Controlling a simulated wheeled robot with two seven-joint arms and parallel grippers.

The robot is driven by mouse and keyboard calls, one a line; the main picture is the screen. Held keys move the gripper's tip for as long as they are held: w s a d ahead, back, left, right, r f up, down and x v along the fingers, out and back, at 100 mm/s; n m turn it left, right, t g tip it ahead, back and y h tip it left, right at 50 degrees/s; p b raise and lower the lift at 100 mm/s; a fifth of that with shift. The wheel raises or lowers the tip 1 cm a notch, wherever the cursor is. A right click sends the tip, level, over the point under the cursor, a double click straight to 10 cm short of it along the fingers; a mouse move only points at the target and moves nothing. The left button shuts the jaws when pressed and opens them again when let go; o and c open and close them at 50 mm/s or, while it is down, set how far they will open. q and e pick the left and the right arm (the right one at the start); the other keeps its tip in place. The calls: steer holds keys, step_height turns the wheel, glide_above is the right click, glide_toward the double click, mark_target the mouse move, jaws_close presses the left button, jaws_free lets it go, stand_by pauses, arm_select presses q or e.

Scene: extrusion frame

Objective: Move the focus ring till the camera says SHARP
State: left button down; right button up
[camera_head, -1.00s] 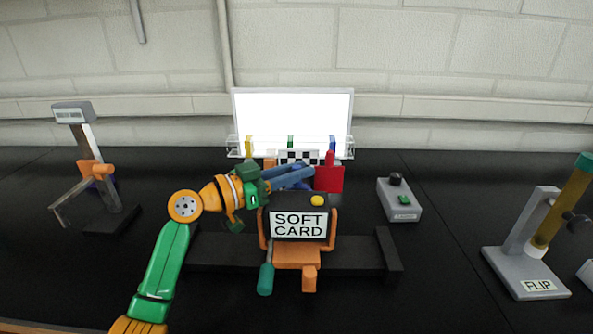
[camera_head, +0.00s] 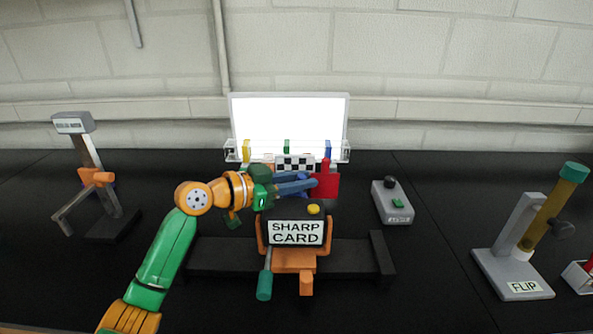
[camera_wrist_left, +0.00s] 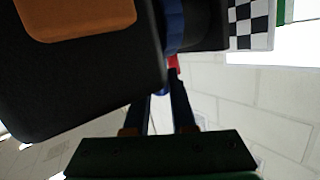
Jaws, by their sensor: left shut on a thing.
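The camera (camera_head: 290,214) is a black box in an orange cradle on a dark rail, with a yellow button on top. Its label panel (camera_head: 296,233) reads SHARP CARD. The blue focus ring (camera_wrist_left: 173,25) shows around the lens in the left wrist view; in the head view it is mostly hidden behind my gripper. My left gripper (camera_head: 313,183) reaches in from the left behind the camera box, its blue-grey fingers shut at the ring. A red part (camera_wrist_left: 173,63) shows by the fingertips. My right gripper is not in view.
A checkered card (camera_head: 296,163) stands before a bright white panel (camera_head: 289,120). A grey box (camera_head: 392,203) with a black knob and the FLIP stand (camera_head: 520,260) are at the right. A stand with a display (camera_head: 95,170) is at the left.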

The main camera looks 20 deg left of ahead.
arm_select(q)
steer(key=c, duration=0.7)
jaws_free()
steer(key=shift+c, duration=0.2)
steer(key=shift+s+a, duration=0.1)
steer(key=b+v, duration=0.3)
steer(key=v, duration=0.4)
steer(key=shift+f, duration=0.1)
